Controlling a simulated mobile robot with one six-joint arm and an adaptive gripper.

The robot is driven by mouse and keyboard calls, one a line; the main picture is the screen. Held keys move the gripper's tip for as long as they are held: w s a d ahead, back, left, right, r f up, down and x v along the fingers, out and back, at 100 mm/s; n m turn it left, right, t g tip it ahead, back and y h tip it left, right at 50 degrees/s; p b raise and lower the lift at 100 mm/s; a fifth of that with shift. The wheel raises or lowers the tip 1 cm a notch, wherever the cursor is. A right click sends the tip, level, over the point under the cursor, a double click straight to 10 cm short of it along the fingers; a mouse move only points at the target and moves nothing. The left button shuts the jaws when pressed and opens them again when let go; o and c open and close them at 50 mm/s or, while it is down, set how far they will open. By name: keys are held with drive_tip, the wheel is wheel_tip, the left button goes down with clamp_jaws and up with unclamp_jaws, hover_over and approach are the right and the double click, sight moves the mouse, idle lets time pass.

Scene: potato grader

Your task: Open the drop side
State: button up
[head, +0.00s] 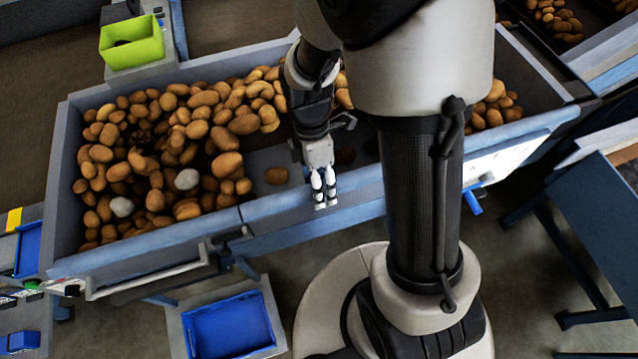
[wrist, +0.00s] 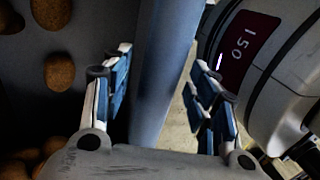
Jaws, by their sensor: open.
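The drop side (head: 285,206) looks to be the grey-blue middle stretch of the long potato bin's near wall; its exact ends are hard to tell. My gripper (head: 325,188) is at its upper edge, pointing down. In the wrist view my gripper (wrist: 163,62) is open, with one finger on each side of a grey-blue rail (wrist: 165,60). There is a gap between the rail and the right finger; whether the left finger touches it I cannot tell. The drop side stands upright. My arm hides part of the wall to the right.
Potatoes (head: 165,150) with a few grey stones (head: 187,179) fill the bin's left part; the floor behind the drop side is mostly bare. A blue tray (head: 228,325) stands below. A blue handle (head: 472,201) sticks out at the right. A green box (head: 132,42) stands behind.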

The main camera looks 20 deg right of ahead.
clamp_jaws()
idle(0.8)
